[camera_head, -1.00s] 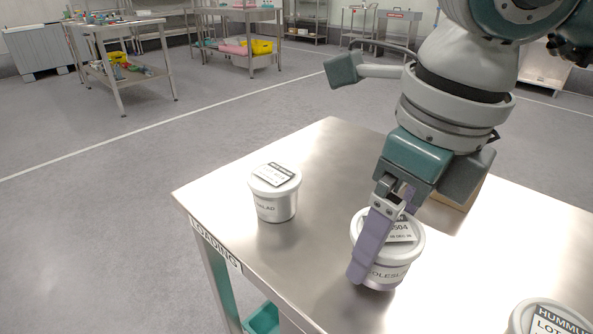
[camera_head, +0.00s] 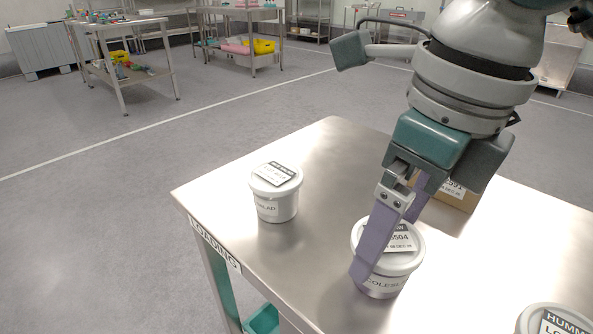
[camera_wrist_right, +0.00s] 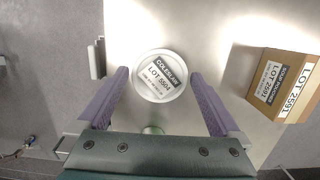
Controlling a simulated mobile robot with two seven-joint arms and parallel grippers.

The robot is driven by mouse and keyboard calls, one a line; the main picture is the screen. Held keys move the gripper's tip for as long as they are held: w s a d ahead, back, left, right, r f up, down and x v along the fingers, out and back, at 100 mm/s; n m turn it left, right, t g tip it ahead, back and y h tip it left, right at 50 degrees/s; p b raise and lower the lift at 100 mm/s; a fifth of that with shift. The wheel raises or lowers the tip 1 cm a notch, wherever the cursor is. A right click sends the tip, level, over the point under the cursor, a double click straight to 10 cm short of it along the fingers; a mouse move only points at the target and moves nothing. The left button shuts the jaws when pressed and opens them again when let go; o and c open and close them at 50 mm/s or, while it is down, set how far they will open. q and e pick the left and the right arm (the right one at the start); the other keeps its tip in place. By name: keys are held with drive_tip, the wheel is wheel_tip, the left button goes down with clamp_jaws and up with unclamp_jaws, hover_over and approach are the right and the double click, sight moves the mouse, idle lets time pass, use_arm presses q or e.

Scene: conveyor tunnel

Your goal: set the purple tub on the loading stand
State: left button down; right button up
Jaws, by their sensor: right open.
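The purple tub (camera_head: 383,284), with a white lid labelled COLESLAW, stands upright on the steel stand marked LOADING (camera_head: 300,150). Its lid also shows in the right wrist view (camera_wrist_right: 160,76). Purple shows only low on its side. My right gripper (camera_head: 392,245) is open, its two purple fingers on opposite sides of the tub. In the right wrist view the fingers (camera_wrist_right: 160,90) stand apart from the lid, with a gap on each side. The far finger's tip is hidden behind the tub in the head view. My left gripper is not in view.
A white tub (camera_head: 275,205) stands to the left on the stand, and a HUMMUS tub (camera_head: 553,318) at the bottom right. A cardboard box (camera_head: 455,195) lies behind my right gripper; it also shows in the right wrist view (camera_wrist_right: 283,85).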

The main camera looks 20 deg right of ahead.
sight(405, 248)
wheel_tip(405, 248, up, 10)
drive_tip(key=s, duration=0.1)
drive_tip(key=shift+s+d+p, duration=0.2)
drive_tip(key=shift+d+p, duration=0.1)
drive_tip(key=shift+p, duration=0.1)
drive_tip(key=shift+f, duration=0.1)
